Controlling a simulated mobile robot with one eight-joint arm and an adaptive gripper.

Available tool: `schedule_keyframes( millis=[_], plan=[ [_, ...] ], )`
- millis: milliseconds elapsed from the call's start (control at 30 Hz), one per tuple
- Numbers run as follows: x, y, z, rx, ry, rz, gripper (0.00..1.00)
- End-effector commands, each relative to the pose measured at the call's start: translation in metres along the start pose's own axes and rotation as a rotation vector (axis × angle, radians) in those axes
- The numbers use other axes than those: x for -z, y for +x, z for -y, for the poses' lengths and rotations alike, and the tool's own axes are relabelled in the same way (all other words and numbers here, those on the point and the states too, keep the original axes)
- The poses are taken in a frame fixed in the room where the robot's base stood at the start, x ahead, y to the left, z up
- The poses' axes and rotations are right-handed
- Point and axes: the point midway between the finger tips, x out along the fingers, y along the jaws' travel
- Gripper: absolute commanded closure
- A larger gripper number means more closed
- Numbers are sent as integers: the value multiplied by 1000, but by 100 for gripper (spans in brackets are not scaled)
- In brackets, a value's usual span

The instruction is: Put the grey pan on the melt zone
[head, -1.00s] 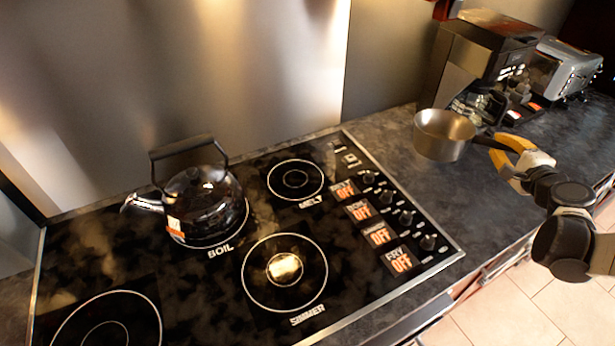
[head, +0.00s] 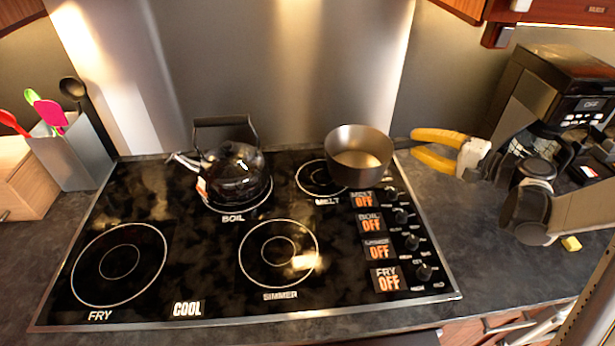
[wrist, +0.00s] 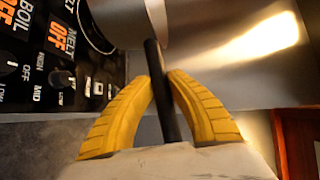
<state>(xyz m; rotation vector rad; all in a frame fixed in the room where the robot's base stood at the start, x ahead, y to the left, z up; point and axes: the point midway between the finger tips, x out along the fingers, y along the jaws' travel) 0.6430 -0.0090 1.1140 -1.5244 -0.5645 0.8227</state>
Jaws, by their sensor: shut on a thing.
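The grey pan (head: 358,157) is upright at the back right of the stove, overlapping the right part of the melt zone (head: 318,180) in the head view. I cannot tell whether its base touches the glass. My gripper (head: 412,147) comes from the right, its yellow fingers at the pan's handle. In the wrist view my gripper (wrist: 159,85) is shut on the dark handle (wrist: 155,70), with the pan body (wrist: 125,20) beyond it. The melt zone's left part and its label show beside the pan.
A black kettle (head: 235,172) stands on the boil zone, left of the melt zone. The simmer (head: 278,250) and fry (head: 120,262) zones are bare. Control knobs (head: 412,242) line the stove's right edge. A coffee machine (head: 555,95) stands at the back right.

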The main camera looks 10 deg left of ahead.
Motion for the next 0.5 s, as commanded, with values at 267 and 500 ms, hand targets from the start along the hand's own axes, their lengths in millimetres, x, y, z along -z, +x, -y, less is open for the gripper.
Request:
schedule_keyframes(
  millis=[267, 500],
  plan=[
    [3, 53, -23, 1, 0, 10, 100],
    [8, 108, -44, 1, 0, 8, 100]
  ],
)
